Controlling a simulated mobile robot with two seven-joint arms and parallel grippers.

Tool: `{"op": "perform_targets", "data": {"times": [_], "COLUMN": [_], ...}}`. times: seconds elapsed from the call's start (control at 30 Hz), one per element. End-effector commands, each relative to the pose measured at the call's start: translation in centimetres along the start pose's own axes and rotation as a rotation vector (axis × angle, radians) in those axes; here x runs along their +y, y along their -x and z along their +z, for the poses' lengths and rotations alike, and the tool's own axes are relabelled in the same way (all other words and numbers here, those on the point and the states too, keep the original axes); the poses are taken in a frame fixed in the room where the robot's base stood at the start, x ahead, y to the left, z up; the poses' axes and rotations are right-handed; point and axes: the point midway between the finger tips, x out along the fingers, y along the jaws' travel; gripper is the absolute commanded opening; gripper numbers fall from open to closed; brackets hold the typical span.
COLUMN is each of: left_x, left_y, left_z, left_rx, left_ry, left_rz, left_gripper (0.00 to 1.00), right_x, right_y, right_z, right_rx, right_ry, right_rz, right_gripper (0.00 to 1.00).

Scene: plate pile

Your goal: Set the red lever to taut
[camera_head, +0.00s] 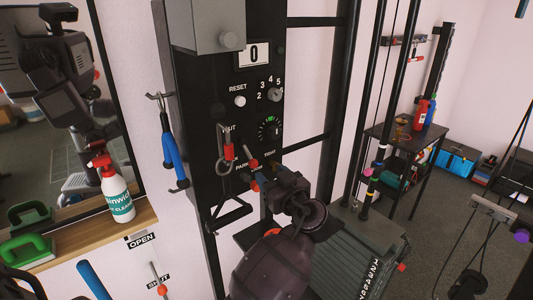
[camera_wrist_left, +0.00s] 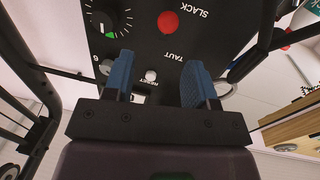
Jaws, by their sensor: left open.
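The red lever's round knob (camera_head: 254,163) shows on the black panel (camera_head: 262,60) in the head view, just above my left gripper. In the left wrist view the panel appears upside down. There the red knob (camera_wrist_left: 168,22) lies beside the SLACK label (camera_wrist_left: 187,17), with the TAUT label (camera_wrist_left: 180,54) closer to my fingers. My left gripper (camera_wrist_left: 158,80) is open, its two blue fingers apart with nothing between them. The knob lies beyond the fingertips, apart from them. The lever's shaft is hard to make out. My right gripper is not in view.
A white reset button (camera_head: 240,101), a numbered selector knob (camera_head: 276,94) and a green-marked dial (camera_head: 270,128) sit on the panel. A red clip (camera_head: 226,143) with a triangular handle (camera_head: 230,213) hangs left of the knob. A spray bottle (camera_head: 117,195) stands on a wooden shelf.

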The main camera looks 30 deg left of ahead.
Motion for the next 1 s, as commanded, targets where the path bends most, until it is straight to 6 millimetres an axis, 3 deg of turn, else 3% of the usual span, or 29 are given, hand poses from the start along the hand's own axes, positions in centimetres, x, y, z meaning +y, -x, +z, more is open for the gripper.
{"op": "perform_targets", "data": {"times": [0.27, 0.7, 1.0], "left_x": [-0.4, -0.5, -0.5], "left_y": [-0.8, -7.7, -10.5], "left_z": [0.1, 0.0, 0.2], "left_rx": [-0.008, -0.007, -0.01], "left_ry": [0.083, 0.08, 0.08], "left_rz": [-0.022, -0.02, -0.019], "left_gripper": [0.52, 0.52, 0.52], "right_x": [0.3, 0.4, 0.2], "right_y": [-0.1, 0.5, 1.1], "right_z": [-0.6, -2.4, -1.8], "right_rx": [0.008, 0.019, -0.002], "right_ry": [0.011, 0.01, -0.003], "right_rz": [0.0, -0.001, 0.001], "right_gripper": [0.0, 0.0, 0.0]}}
